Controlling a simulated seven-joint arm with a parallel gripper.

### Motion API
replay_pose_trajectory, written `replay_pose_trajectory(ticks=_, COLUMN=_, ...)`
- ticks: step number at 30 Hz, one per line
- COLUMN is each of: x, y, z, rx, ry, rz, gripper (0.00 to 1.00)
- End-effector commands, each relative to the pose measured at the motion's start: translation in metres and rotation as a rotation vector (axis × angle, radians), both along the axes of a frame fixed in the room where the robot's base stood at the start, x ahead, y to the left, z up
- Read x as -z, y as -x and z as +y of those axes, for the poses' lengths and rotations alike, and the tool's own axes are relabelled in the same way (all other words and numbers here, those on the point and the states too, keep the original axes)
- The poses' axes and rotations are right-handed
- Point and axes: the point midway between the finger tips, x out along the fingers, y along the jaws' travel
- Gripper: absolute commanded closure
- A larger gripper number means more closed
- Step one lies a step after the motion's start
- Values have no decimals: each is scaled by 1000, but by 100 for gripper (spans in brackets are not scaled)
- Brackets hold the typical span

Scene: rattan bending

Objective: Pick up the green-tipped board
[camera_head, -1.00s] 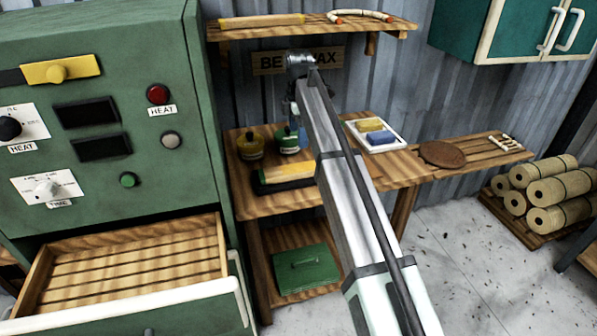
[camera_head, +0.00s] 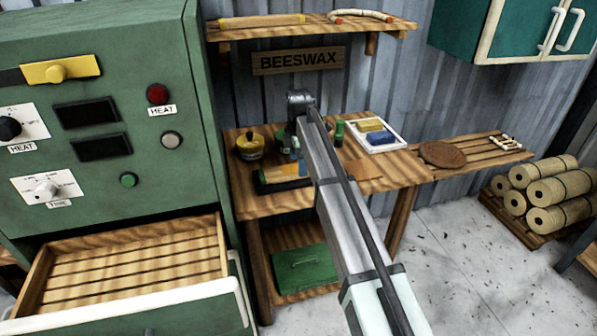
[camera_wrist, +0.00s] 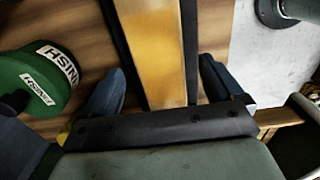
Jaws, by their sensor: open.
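An orange-yellow board (camera_head: 283,173) lies in a black tray (camera_head: 262,187) on the wooden workbench, partly hidden by my arm. In the wrist view the board (camera_wrist: 155,50) runs between my two dark fingers, and its near end sits close to the palm. No green tip shows on the visible part of it. My gripper (camera_wrist: 162,78) is open, with one finger on each side of the board and visible gaps between. In the head view my gripper (camera_head: 298,163) is low over the tray, mostly hidden by my own wrist.
A green can labelled FINISH (camera_wrist: 35,80) stands close beside my left finger in the wrist view. An open slatted drawer (camera_head: 130,262) is at lower left.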

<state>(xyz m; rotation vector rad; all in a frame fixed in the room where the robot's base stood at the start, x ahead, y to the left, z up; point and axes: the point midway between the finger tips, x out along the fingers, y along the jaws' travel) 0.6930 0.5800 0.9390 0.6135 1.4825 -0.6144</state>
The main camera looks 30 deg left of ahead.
Motion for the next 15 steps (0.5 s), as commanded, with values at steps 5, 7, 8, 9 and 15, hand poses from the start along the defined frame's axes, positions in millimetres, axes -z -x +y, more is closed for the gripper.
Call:
replay_pose_trajectory(ticks=5, x=22, y=0, z=0, rx=0, ry=1, rz=1, gripper=6)
replay_pose_trajectory(ticks=7, x=24, y=0, z=0, rx=0, ry=0, rz=0, gripper=6)
replay_pose_trajectory(ticks=8, x=24, y=0, z=0, rx=0, ry=0, rz=0, gripper=6)
replay_pose_trajectory(ticks=9, x=24, y=0, z=0, rx=0, ry=-1, rz=-1, gripper=6)
replay_pose_trajectory(ticks=15, x=24, y=0, z=0, rx=0, ry=-1, rz=-1, gripper=14)
